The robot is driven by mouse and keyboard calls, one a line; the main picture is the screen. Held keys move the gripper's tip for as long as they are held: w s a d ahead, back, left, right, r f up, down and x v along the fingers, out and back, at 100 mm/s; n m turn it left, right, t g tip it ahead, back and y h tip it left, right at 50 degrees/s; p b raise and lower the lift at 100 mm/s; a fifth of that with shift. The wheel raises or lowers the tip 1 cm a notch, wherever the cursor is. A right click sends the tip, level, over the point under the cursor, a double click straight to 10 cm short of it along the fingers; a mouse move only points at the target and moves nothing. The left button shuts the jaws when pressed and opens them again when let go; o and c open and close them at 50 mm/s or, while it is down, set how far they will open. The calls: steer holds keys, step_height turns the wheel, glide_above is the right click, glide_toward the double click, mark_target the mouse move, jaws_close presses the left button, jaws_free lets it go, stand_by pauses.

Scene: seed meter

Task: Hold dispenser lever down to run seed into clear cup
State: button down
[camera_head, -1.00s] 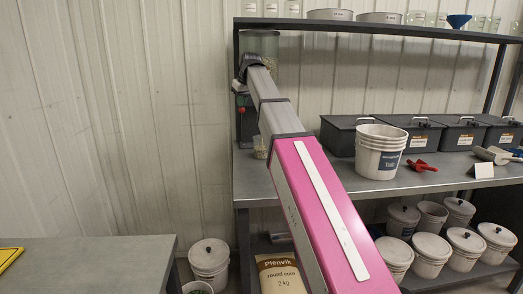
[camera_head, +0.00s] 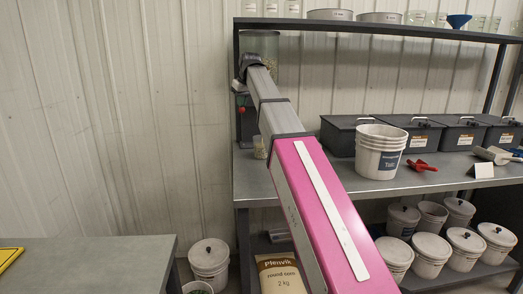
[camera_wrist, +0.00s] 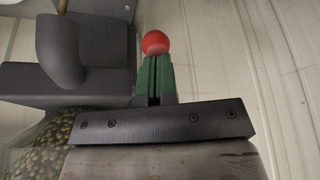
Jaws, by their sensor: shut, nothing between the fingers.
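The dispenser has a clear hopper (camera_head: 262,44) at the left end of the bench, with seed at its bottom; the seed also shows at lower left in the wrist view (camera_wrist: 38,150). Its dark spout (camera_wrist: 60,45) is at upper left there. The lever's red knob (camera_wrist: 155,42) sits right at the tips of my gripper (camera_wrist: 154,62), whose green fingers are shut together with nothing between them. Whether they touch the knob is unclear. The clear cup (camera_head: 260,147) stands on the bench below the dispenser, partly behind my arm, and holds some seed.
A shelf (camera_head: 380,27) runs above. Lidded buckets and a seed bag (camera_head: 280,275) are below.

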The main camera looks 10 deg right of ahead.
stand_by(0.3)
step_height(320, 180, up, 9)
stand_by(0.6)
stand_by(0.8)
